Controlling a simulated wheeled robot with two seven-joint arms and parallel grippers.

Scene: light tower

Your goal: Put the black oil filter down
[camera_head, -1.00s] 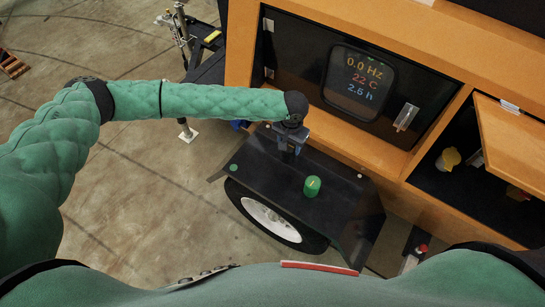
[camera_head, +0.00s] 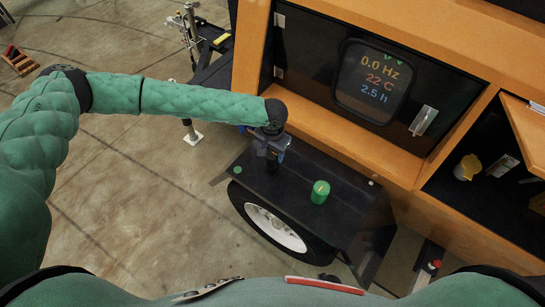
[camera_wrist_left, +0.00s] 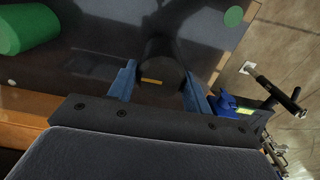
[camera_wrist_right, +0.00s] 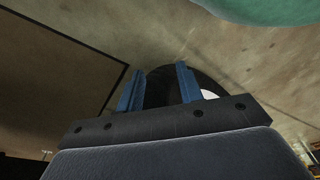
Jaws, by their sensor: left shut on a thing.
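My left gripper (camera_head: 270,158) is over the left part of the black fender of the trailer. In the left wrist view its blue fingers (camera_wrist_left: 158,88) are shut on the black oil filter (camera_wrist_left: 160,72), a dark cylinder with a small yellow mark. In the head view the filter is hard to make out against the dark fender. I cannot tell whether its base touches the fender. My right gripper shows only in the right wrist view (camera_wrist_right: 160,88); its fingers are apart and empty, with the dark wheel beyond them.
The black fender (camera_head: 297,195) is the flat surface over the wheel (camera_head: 275,229). A green cylinder (camera_head: 320,192) stands on it, right of my left gripper. A green dot (camera_head: 237,170) marks its left end. The orange cabinet (camera_head: 345,138) borders it behind. An open compartment (camera_head: 490,195) is at right.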

